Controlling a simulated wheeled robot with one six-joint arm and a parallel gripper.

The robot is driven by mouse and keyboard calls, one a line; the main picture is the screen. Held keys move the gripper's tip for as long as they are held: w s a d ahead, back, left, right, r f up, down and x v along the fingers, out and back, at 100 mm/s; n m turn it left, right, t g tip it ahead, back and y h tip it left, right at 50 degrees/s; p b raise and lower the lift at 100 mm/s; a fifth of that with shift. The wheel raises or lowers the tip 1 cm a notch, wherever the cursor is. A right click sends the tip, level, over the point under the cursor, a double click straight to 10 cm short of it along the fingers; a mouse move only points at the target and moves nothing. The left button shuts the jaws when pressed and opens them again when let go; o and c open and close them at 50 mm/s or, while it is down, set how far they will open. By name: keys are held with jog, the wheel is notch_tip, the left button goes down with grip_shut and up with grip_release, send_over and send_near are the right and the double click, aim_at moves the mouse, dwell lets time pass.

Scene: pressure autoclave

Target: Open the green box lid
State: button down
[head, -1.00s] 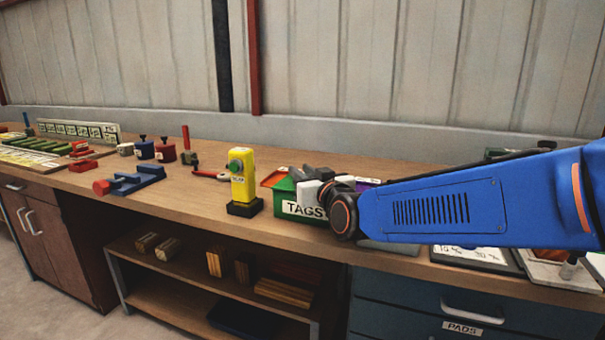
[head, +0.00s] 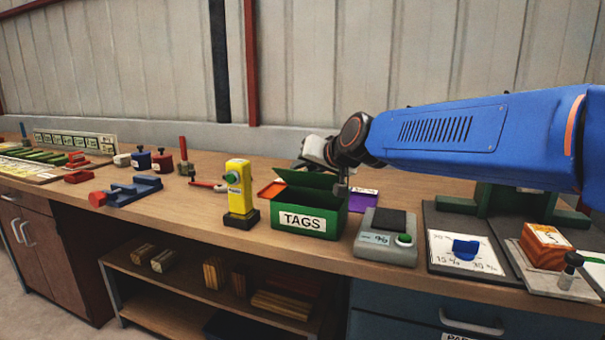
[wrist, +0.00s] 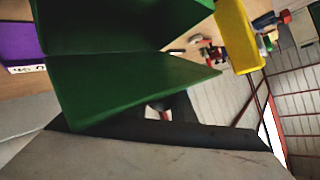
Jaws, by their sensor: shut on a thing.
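The green box (head: 283,212) with a TAGS label stands on the bench in the head view. Its green lid (head: 307,181) is tilted up, and a dark gap shows beneath it. In the wrist view the lid (wrist: 135,88) spreads in front of my gripper (wrist: 165,112), with part of the box (wrist: 110,25) beyond. My gripper is shut on the lid. In the head view my gripper (head: 316,150) is above and behind the box, and its fingertips are mostly hidden.
A yellow device (head: 239,188) stands close left of the box. A grey scale (head: 385,250) is close at its right, with a purple item (head: 363,200) behind. An orange tray (head: 271,189) lies behind left. Dark boards (head: 462,215) lie further right.

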jog(key=shift+w+d+r+m+g, duration=0.25)
jog(key=shift+w+m+g, duration=0.25)
jog(key=shift+w+g, duration=0.2)
jog(key=shift+w+d+f+m+g+y, duration=0.2)
jog(key=shift+w+d+m+g+y, duration=0.15)
jog(key=shift+w+m+g, duration=0.65)
jog(key=shift+w+d+f+m+g+y, duration=0.15)
jog(key=shift+w+d+m+g+y, duration=0.4)
jog(key=shift+g, duration=0.85)
jog(key=shift+w+d+f+m+g+y, duration=0.15)
jog(key=shift+w+m+g, duration=0.3)
jog(key=shift+w+g, duration=0.65)
jog(key=shift+s+f, duration=0.1)
jog(key=c, duration=1.5)
grip_release()
jog(key=shift+c, duration=0.2)
